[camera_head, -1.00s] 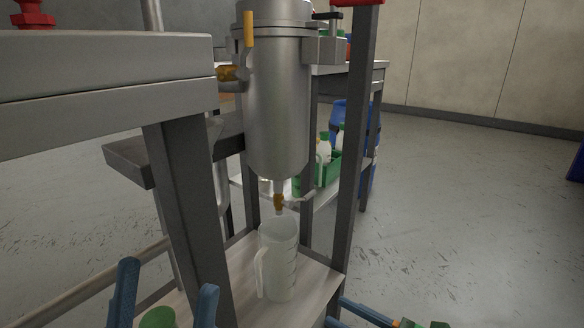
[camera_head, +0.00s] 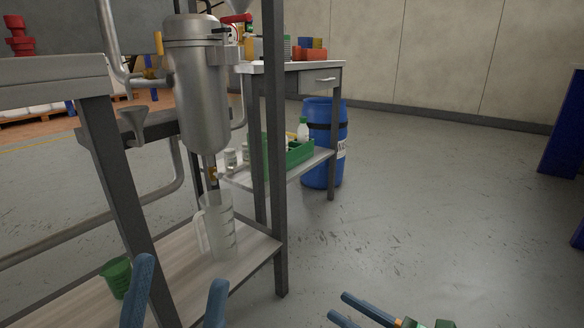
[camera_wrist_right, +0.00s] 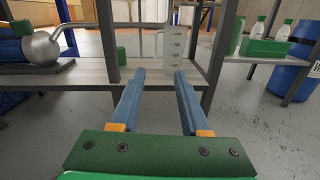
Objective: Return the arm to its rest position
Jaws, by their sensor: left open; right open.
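My left gripper (camera_head: 180,290) is at the bottom left of the head view, its two blue fingers apart and empty, in front of the lower shelf. My right gripper (camera_head: 338,306) is at the bottom centre right, over the floor, open with nothing between its fingers. In the right wrist view the right gripper's blue fingers (camera_wrist_right: 158,82) are spread, pointing toward the lower shelf edge. A clear measuring jug (camera_head: 222,238) stands upright on the lower shelf (camera_head: 180,275) under the steel vessel's outlet. It also shows beyond the fingers in the wrist view (camera_wrist_right: 172,50).
A steel vessel (camera_head: 200,90) hangs on the grey frame (camera_head: 276,150). A green cup (camera_head: 117,277) sits on the shelf. A bench with a green crate (camera_head: 292,154) and a blue barrel (camera_head: 324,140) stand behind.

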